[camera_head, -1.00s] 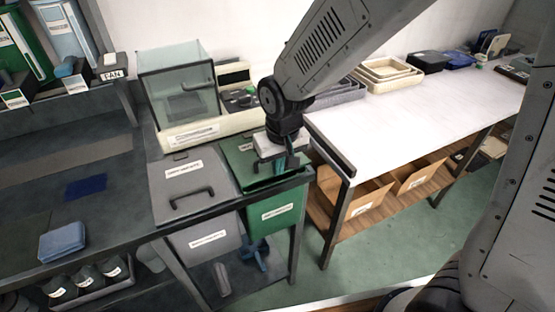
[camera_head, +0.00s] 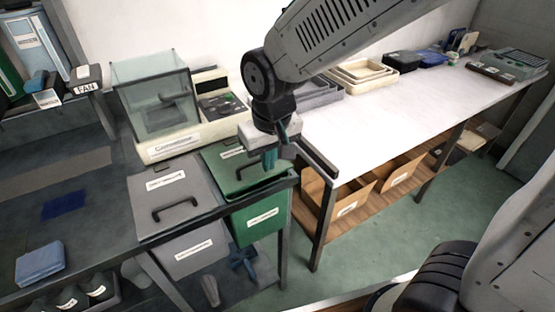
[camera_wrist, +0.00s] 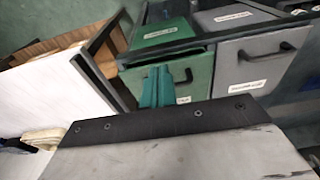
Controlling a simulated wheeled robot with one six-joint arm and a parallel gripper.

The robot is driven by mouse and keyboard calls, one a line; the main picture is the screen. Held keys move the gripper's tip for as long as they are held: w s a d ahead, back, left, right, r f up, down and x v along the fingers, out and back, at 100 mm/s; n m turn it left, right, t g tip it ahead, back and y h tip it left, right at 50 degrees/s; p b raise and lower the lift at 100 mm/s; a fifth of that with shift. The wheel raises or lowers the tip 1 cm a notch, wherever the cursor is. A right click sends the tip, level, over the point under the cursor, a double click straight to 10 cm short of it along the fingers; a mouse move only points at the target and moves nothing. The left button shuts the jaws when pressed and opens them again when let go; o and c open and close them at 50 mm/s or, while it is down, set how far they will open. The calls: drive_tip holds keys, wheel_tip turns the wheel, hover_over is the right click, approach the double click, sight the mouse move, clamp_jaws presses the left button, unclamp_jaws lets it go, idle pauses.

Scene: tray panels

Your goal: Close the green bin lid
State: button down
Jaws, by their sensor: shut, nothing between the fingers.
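The green bin (camera_head: 256,220) hangs under the dark bench frame beside the grey bin. Its green lid (camera_head: 222,160) lies low over it, nearly flat; I cannot tell whether it is flush with the rim. The lid also shows in the wrist view (camera_wrist: 197,76), with its dark handle. My gripper (camera_head: 277,158) is shut and empty, its teal fingers pointing down over the right part of the lid. In the wrist view the fingers (camera_wrist: 157,86) overlap the lid; I cannot tell whether they touch it. My wrist hides part of the lid's back right.
The grey bin's lid (camera_head: 166,200), with a black handle, lies just left. A glass-fronted case (camera_head: 153,100) stands behind the bins. The white table (camera_head: 400,115) with trays is to the right, its dark edge close to my gripper.

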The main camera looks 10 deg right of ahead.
drive_tip(key=s+d+r, duration=0.1)
drive_tip(key=s+r, duration=0.2)
drive_tip(key=s, duration=0.1)
approach(254, 161)
drive_tip(key=shift+g, duration=0.5)
drive_tip(key=f, duration=0.3)
drive_tip(key=w+f, duration=0.1)
drive_tip(key=f, duration=0.2)
drive_tip(key=shift+w+f, duration=0.15)
drive_tip(key=shift+f, duration=0.25)
drive_tip(key=shift+f, duration=0.1)
drive_tip(key=shift+s+d+f, duration=0.1)
drive_tip(key=shift+s+f, duration=0.3)
drive_tip(key=shift+f, duration=0.3)
drive_tip(key=shift+s+d+f, duration=0.1)
drive_tip(key=shift+s+f, duration=0.25)
drive_tip(key=shift+f, duration=0.35)
